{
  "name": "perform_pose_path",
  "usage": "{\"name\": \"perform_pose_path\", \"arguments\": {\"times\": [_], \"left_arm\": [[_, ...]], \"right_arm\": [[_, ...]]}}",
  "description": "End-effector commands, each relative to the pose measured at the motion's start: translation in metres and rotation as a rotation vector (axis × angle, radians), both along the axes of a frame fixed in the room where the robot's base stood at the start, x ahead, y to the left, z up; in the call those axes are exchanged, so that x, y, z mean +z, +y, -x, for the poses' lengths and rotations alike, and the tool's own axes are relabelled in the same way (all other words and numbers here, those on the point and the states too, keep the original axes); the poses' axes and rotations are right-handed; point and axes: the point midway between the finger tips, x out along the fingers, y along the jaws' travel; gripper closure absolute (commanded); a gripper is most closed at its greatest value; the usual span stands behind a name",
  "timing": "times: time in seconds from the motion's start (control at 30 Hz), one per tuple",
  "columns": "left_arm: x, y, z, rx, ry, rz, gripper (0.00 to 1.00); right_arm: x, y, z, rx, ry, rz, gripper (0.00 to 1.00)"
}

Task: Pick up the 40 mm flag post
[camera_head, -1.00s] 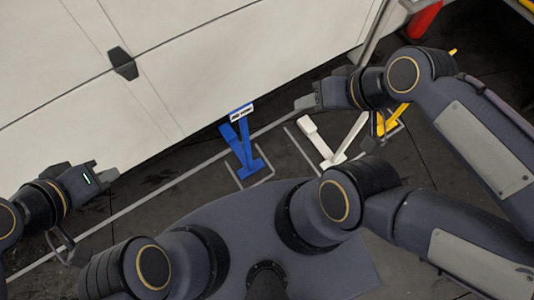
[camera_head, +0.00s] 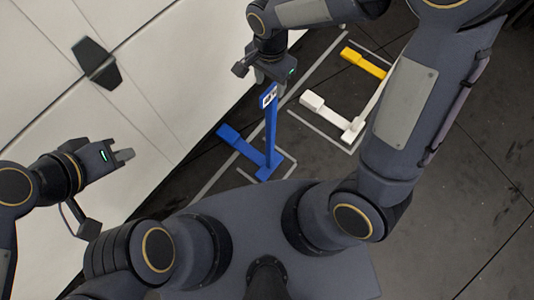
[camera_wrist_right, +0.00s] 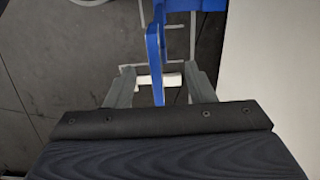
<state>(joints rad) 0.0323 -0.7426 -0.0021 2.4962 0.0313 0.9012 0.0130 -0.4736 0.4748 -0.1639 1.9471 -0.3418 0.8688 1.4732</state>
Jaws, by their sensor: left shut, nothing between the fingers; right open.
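A blue flag post (camera_head: 271,135) with a small white label plate (camera_head: 269,96) at its top rises from a blue foot on the floor. The label is too small to read, so I cannot tell which post is the 40 mm one. My right gripper (camera_head: 270,84) is open at the top of the blue post. In the right wrist view the blue post (camera_wrist_right: 154,45) runs between the two spread fingers, with gaps on both sides. A white post (camera_head: 370,100) and a yellow post (camera_head: 363,61) stand to the right. My left gripper (camera_head: 123,154) is shut and empty at left.
A large white panelled surface (camera_head: 150,100) with a dark handle (camera_head: 96,63) fills the upper left, close to my right gripper. Grey lines mark the dark floor (camera_head: 480,190) around the posts. The floor at right is clear.

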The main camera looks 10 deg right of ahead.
Motion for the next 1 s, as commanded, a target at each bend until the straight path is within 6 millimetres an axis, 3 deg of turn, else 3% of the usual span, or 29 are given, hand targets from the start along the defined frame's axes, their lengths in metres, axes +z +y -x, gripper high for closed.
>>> {"name": "perform_pose_path", "arguments": {"times": [0.4, 0.7, 1.0], "left_arm": [[-0.019, 0.0, 0.0, 0.0, 0.0, 0.0, 1.0], [-0.019, 0.0, 0.0, 0.0, 0.0, 0.0, 1.0], [-0.019, 0.0, 0.0, 0.0, 0.0, 0.0, 1.0]], "right_arm": [[-0.056, -0.004, 0.002, 0.001, 0.003, 0.0, 0.51], [-0.06, -0.004, 0.002, 0.001, 0.0, -0.002, 0.51], [-0.059, -0.004, 0.002, 0.001, 0.0, -0.002, 0.89]]}}
